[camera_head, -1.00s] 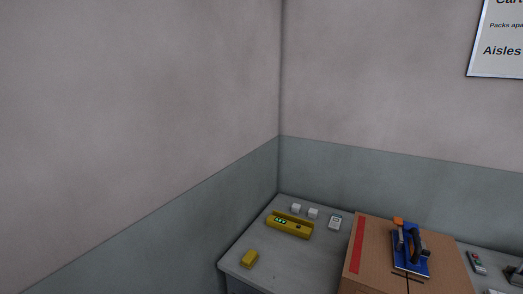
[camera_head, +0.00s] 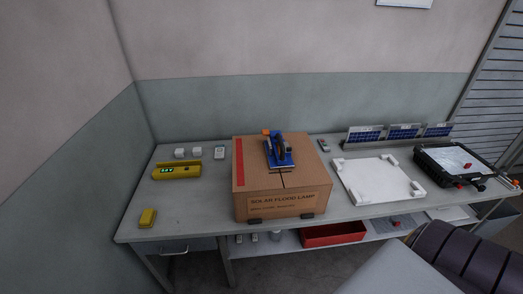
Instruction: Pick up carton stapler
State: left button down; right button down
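The carton stapler, a blue tool with a black handle and an orange end (camera_head: 279,152), sits on top of a closed brown cardboard carton (camera_head: 284,203) on the grey bench. Neither of my grippers shows in the head view.
A yellow device (camera_head: 178,172), two small white cubes and a yellow block (camera_head: 148,218) lie on the bench's left part. A white foam tray (camera_head: 377,181), small solar panels (camera_head: 403,133) and a black floodlight housing (camera_head: 462,163) are right. A red bin (camera_head: 333,235) sits below.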

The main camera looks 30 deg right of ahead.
aim_at(279, 159)
jog(key=z, duration=1.25)
